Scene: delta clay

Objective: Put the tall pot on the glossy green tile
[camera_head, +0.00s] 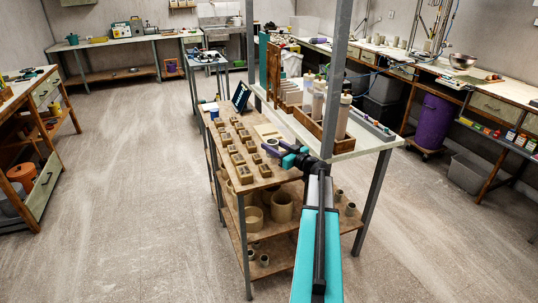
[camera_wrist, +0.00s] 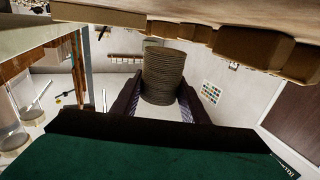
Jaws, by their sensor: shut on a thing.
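The pot (camera_wrist: 164,70), a brown cylinder with fine ridges, is between the two fingers of my gripper (camera_wrist: 160,105) in the wrist view. The fingers are shut on its sides. In the head view my gripper (camera_head: 280,153) is above the right edge of the wooden table top, beside rows of small tan blocks. A small round purplish shape shows at its fingertips; I cannot tell how much of it is the pot. I cannot make out a glossy green tile in either view.
Small tan blocks (camera_head: 244,173) stand in rows on the table (camera_head: 226,192). Larger pots (camera_head: 281,207) stand on its lower shelf. A grey post (camera_head: 338,75) rises close to my arm. Bottles (camera_head: 318,103) stand in a wooden crate behind. The floor at left is clear.

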